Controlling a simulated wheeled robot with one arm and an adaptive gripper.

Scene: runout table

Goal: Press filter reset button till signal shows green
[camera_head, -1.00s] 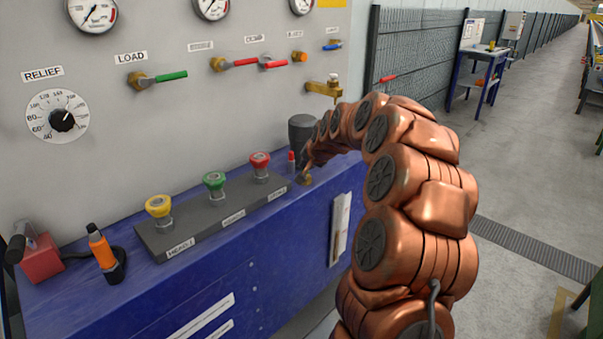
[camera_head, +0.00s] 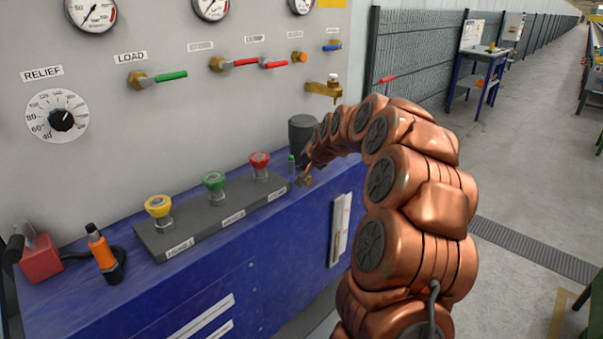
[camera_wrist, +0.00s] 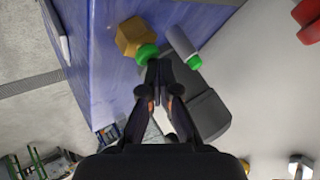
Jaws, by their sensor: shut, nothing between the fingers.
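A brass hexagonal fitting (camera_wrist: 131,34) with a small green button (camera_wrist: 147,53) sits on the blue cabinet; the fitting also shows in the head view (camera_head: 305,181). Beside it stands a thin grey signal post, whose tip (camera_head: 291,158) is green; the green tip (camera_wrist: 194,62) also shows in the wrist view. A dark grey filter housing (camera_head: 303,132) stands behind. My gripper (camera_wrist: 160,68) is shut and empty, its fingertips at the green button's edge. I cannot tell whether they touch it. In the head view my arm largely hides the gripper.
A dark panel (camera_head: 190,233) on the blue cabinet (camera_head: 200,285) carries yellow (camera_head: 158,206), green (camera_head: 214,181) and red (camera_head: 259,160) mushroom buttons left of my gripper. Valves and gauges line the grey wall panel. A brass tap (camera_head: 325,88) projects above. The floor at right is open.

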